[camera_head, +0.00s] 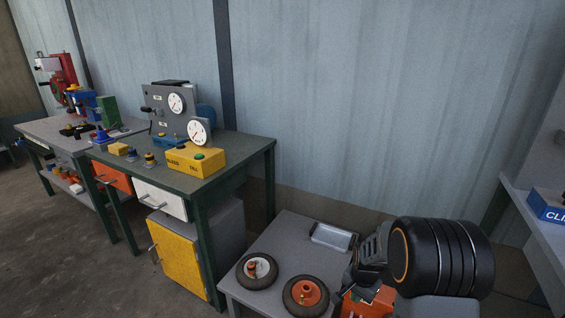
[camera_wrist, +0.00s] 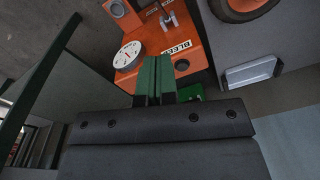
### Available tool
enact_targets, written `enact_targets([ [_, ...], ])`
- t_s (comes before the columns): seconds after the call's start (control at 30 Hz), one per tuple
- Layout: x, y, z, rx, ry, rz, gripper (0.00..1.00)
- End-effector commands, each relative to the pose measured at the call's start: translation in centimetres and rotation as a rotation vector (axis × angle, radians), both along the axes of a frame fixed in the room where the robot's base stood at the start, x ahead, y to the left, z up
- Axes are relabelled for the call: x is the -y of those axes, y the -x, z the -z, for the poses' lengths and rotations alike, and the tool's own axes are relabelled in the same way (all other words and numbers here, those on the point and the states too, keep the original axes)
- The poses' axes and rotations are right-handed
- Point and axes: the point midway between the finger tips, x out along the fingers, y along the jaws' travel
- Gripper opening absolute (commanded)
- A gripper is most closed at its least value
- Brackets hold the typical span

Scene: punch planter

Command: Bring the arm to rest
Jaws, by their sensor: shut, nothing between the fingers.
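My gripper (camera_wrist: 154,72) shows its two green fingers pressed together in the wrist view, with nothing between them. They show over an orange box (camera_wrist: 190,45) with a white dial; whether they touch it I cannot tell. In the head view my gripper (camera_head: 358,282) is at the lower right, above the same orange box (camera_head: 365,304), and is partly hidden by my black, ringed arm link. The arm is held over the low grey table (camera_head: 262,243).
Two wheels, one with a white hub (camera_head: 257,270) and one with an orange hub (camera_head: 306,295), lie on the low table near a metal tray (camera_head: 333,237). A green workbench (camera_head: 235,148) with a gauge panel (camera_head: 172,108) stands left. A shelf with a blue box (camera_head: 548,205) is at right.

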Motion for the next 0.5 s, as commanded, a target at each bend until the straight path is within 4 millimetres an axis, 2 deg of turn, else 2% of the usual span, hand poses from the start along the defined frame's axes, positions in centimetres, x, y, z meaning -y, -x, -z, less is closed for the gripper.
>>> enact_targets([
  [0.03,-0.8,0.5,-6.4,0.028,0.008,-0.06,0.0],
  [0.2,-3.2,3.7,-19.6,0.092,0.037,-0.287,0.0],
  [0.3,-4.6,6.3,-26.6,0.129,0.058,-0.424,0.0],
  [0.4,-5.6,9.0,-32.0,0.163,0.08,-0.545,0.0],
  [0.5,-6.4,11.3,-36.0,0.189,0.101,-0.645,0.0],
])
